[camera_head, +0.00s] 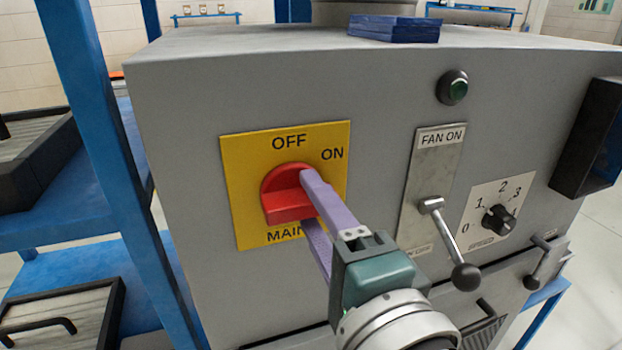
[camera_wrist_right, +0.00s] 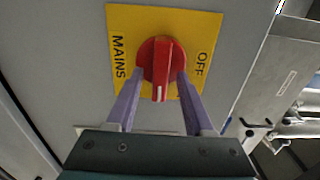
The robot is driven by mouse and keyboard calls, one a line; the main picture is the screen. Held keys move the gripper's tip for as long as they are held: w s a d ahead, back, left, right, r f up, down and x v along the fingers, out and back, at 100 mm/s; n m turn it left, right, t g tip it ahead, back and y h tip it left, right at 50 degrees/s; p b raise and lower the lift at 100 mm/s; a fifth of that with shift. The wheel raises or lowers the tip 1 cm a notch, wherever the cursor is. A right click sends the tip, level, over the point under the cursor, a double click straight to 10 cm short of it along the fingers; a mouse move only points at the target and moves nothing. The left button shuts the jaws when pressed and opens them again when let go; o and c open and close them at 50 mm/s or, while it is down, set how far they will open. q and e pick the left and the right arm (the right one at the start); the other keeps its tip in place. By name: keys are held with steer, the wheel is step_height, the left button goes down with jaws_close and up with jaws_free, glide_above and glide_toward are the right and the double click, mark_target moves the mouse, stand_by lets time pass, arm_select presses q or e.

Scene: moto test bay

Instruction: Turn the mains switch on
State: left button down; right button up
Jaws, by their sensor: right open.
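The mains switch is a red rotary knob (camera_head: 284,201) on a yellow plate (camera_head: 237,180) marked OFF at the top, ON at the upper right and MAINS below. Its grip bar lies roughly level in the head view. In the right wrist view the knob (camera_wrist_right: 158,56) shows a white line pointing down the picture, and ON is hidden there. My right gripper (camera_head: 309,203) is open, with its purple fingers around the bar, one above and one below. In the wrist view the fingers (camera_wrist_right: 160,80) straddle the knob; I cannot tell whether they touch it. My left gripper is not in view.
Right of the plate are a FAN ON lever (camera_head: 451,241), a green button (camera_head: 453,88) and a SPEED dial (camera_head: 497,219). A dark box (camera_head: 590,140) juts out at the far right. A blue rack post (camera_head: 104,130) stands close on the left.

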steer(key=b+v, duration=0.1)
steer(key=v, duration=0.9)
